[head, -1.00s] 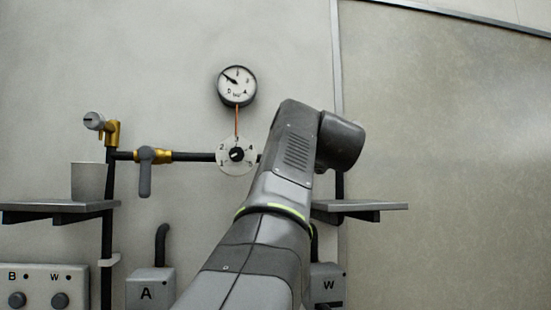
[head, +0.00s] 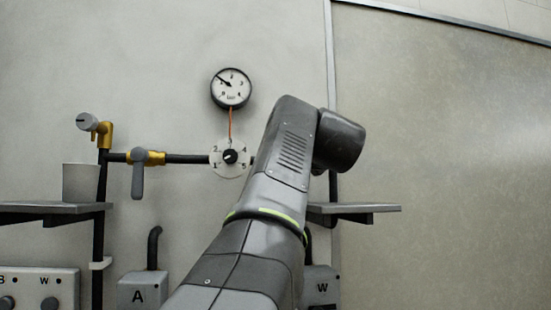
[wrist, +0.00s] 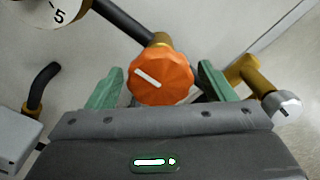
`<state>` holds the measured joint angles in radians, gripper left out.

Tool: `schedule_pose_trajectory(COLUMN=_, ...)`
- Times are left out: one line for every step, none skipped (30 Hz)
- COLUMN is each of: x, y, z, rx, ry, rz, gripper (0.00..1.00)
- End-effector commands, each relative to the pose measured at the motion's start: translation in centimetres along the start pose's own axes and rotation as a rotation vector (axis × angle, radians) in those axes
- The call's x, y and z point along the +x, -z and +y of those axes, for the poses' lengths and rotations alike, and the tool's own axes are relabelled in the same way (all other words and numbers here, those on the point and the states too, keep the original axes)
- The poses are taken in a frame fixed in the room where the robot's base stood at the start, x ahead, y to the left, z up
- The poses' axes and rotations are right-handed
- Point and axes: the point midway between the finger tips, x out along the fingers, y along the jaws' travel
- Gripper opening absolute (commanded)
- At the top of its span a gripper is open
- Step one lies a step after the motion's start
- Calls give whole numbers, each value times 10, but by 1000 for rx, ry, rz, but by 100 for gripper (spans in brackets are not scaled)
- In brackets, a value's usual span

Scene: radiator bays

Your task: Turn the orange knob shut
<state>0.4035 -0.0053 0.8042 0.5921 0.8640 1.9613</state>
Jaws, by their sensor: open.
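The orange knob (wrist: 172,82) shows in the wrist view, faceted, with a white line slanting from upper left to lower right. It sits in front of a brass fitting (wrist: 161,42) on a dark pipe. My gripper (wrist: 161,70) is open, its two green fingers standing left and right of the knob. The knob lies between them, with a small gap showing on the right; contact on the left is hard to tell. In the head view my arm hides the orange knob and my gripper.
A numbered dial with a black knob (head: 230,157) is left of my arm, below a pressure gauge (head: 231,88). A grey-handled brass valve (head: 138,178) and a cup (head: 80,183) on a shelf are further left. Another brass valve with a grey cap (wrist: 284,104) is close to my right finger.

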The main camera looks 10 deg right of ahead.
Motion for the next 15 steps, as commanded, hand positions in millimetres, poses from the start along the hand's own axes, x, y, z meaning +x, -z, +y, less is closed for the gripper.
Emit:
schedule_pose_trajectory(x=-13, y=2, z=1, rx=-2, ry=7, rz=1, gripper=76)
schedule_pose_trajectory(x=-19, y=2, z=1, rx=-1, ry=6, rz=1, gripper=76)
schedule_pose_trajectory(x=-28, y=3, z=1, rx=-2, ry=7, rz=2, gripper=76)
schedule_pose_trajectory(x=-35, y=2, z=1, rx=-2, ry=7, rz=1, gripper=76)
schedule_pose_trajectory(x=-41, y=2, z=1, rx=-2, ry=7, rz=2, gripper=76)
schedule_pose_trajectory(x=-48, y=3, z=1, rx=-1, ry=6, rz=2, gripper=76)
schedule_pose_trajectory(x=-53, y=3, z=0, rx=-2, ry=6, rz=3, gripper=76)
schedule_pose_trajectory(x=-59, y=2, z=1, rx=-2, ry=6, rz=2, gripper=76)
schedule_pose_trajectory(x=-66, y=2, z=1, rx=-2, ry=5, rz=2, gripper=76)
schedule_pose_trajectory(x=-69, y=2, z=0, rx=-1, ry=6, rz=3, gripper=76)
schedule_pose_trajectory(x=-73, y=3, z=0, rx=0, ry=5, rz=3, gripper=76)
schedule_pose_trajectory(x=-79, y=2, z=0, rx=-1, ry=5, rz=3, gripper=76)
schedule_pose_trajectory(x=-83, y=2, z=0, rx=-1, ry=6, rz=2, gripper=76)
schedule_pose_trajectory(x=-88, y=2, z=1, rx=-2, ry=5, rz=3, gripper=76)
schedule_pose_trajectory(x=-92, y=2, z=1, rx=-2, ry=5, rz=2, gripper=76)
